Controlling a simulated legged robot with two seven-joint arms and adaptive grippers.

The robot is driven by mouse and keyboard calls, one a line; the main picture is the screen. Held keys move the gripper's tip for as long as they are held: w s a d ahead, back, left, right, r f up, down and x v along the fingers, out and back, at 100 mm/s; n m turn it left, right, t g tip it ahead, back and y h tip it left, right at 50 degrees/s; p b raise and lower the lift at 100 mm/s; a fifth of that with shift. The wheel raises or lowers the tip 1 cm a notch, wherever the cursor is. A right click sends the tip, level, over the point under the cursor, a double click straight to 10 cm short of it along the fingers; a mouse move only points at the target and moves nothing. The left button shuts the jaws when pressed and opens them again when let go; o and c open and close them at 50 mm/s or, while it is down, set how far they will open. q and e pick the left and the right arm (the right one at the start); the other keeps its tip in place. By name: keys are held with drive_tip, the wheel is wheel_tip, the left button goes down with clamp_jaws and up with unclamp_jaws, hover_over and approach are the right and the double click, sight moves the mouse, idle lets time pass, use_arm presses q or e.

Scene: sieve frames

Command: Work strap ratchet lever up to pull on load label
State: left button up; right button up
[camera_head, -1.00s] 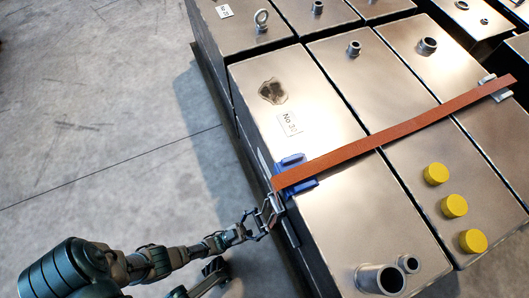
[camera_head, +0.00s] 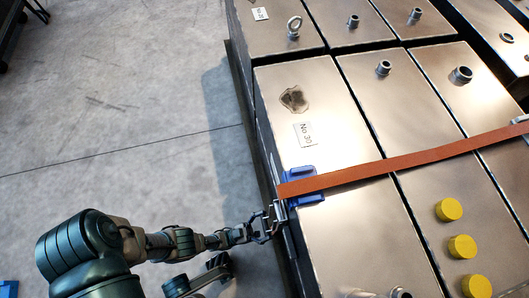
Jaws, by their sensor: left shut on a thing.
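An orange-brown strap (camera_head: 400,162) runs across the tops of the metal boxes, from a blue corner piece (camera_head: 305,187) at the near box's left edge to the right edge of the picture. The metallic ratchet (camera_head: 279,212) sits at the strap's left end, just over the box's edge. My left gripper (camera_head: 265,228) is at the ratchet, shut on what looks like its lever; the fingers partly hide it, and its exact angle is hard to tell. A white label reading "No 30" (camera_head: 304,134) is on the near box (camera_head: 335,235).
Several metal boxes stand close together, with pipe stubs, a ring bolt (camera_head: 294,27) and yellow caps (camera_head: 462,246) rising from their tops. A dark rail edges their left side.

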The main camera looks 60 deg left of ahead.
use_arm(q)
drive_tip(key=o, duration=1.5)
drive_tip(key=shift+s+f, duration=0.15)
drive_tip(key=shift+f, duration=0.2)
drive_tip(key=shift+o, duration=0.2)
drive_tip(key=shift+r, duration=0.1)
drive_tip(key=shift+r, duration=4.95)
